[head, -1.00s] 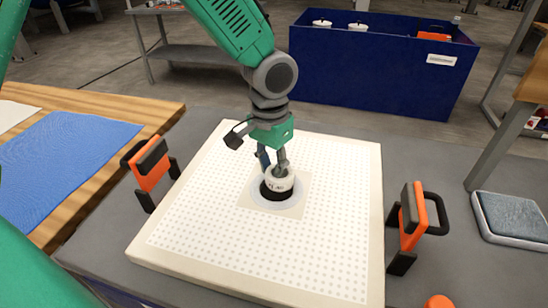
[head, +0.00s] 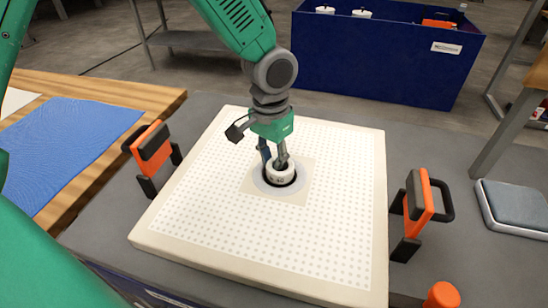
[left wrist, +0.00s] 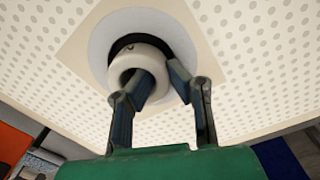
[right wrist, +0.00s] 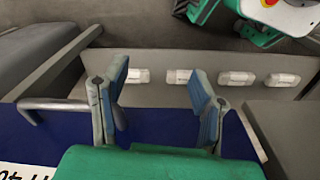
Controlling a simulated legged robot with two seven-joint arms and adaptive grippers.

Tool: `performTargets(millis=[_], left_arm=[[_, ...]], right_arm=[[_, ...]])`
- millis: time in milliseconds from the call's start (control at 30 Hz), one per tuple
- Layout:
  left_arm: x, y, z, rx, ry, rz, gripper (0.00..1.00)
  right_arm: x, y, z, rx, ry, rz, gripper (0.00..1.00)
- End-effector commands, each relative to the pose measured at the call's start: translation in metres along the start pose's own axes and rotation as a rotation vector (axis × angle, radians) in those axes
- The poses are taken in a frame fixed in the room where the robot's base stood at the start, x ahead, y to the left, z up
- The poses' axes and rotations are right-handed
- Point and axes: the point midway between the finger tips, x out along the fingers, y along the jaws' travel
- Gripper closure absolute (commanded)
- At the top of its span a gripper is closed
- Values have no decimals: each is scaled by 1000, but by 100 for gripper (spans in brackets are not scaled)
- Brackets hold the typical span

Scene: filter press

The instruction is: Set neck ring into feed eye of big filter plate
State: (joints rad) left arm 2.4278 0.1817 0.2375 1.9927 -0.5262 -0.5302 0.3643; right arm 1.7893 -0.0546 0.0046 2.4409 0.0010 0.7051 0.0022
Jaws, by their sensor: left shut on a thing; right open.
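The big filter plate (head: 200,215) is a square cream slab with a dotted face, lying flat on a grey bench. Its feed eye (head: 262,184) is the dark round hole with a grey surround at its centre. The white neck ring (head: 279,177) sits in the mouth of the eye, its white top showing. My left gripper (head: 273,163) points down with its fingers shut on the ring's wall; one finger is inside the bore in the left wrist view (left wrist: 160,78). How deep the ring sits cannot be told exactly. My right gripper (right wrist: 160,100) is open and empty, away from the plate.
Orange and black clamps stand left (head: 150,155) and right (head: 415,215) of the plate. An orange knob (head: 441,296) is at the front right. A blue bin (head: 385,60) stands behind, and a grey pad (head: 518,205) lies at right.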

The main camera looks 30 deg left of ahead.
Motion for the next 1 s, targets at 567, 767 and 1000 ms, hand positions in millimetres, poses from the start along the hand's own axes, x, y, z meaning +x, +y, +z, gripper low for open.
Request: performTargets(millis=[567, 767, 1000], left_arm=[[6, 0, 0, 0, 0, 0, 63], [1, 0, -1, -1, 2, 0, 63], [-40, 0, -2, -1, 6, 0, 63]], right_arm=[[2, 0, 0, 0, 0, 0, 47], [1, 0, 2, 0, 2, 0, 47], [1, 0, 2, 0, 3, 0, 47]])
